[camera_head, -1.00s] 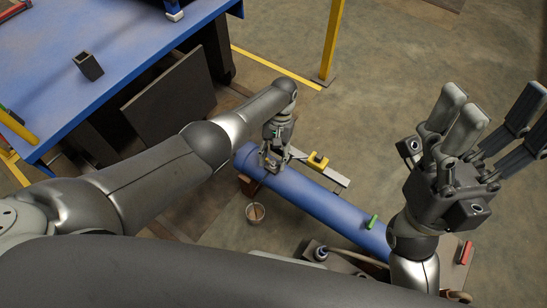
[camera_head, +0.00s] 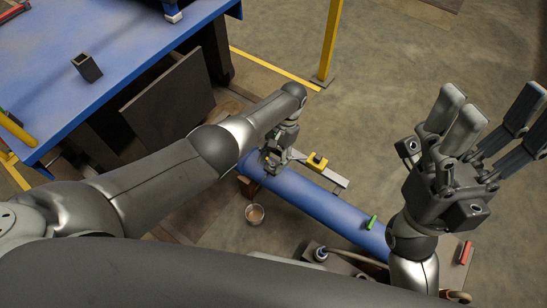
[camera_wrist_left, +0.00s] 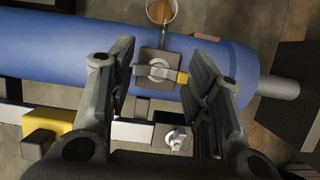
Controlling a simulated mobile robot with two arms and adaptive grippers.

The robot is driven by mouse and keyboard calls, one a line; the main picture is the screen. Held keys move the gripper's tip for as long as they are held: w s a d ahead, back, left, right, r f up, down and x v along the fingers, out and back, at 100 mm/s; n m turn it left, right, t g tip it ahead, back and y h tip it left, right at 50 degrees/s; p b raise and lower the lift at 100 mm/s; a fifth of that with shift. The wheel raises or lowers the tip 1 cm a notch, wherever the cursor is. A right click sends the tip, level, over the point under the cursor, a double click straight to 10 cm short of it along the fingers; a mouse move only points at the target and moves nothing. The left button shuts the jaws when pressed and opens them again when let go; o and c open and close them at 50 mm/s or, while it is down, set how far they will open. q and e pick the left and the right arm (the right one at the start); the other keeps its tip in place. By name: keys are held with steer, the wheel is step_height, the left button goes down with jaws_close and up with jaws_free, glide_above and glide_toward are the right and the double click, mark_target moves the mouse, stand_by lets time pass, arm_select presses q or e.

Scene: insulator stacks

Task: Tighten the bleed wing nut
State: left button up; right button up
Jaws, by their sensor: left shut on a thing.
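The bleed wing nut (camera_wrist_left: 159,71) is a small silver piece with a yellow end, on a square block on top of the blue cylinder (camera_head: 315,199).
A green handle (camera_head: 371,222) is on the cylinder. A blue table (camera_head: 130,70) stands at the upper left.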

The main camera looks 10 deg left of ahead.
arm_select(q)
steer(key=o, duration=1)
steer(key=v, duration=1.2)
steer(key=shift+f, duration=0.1)
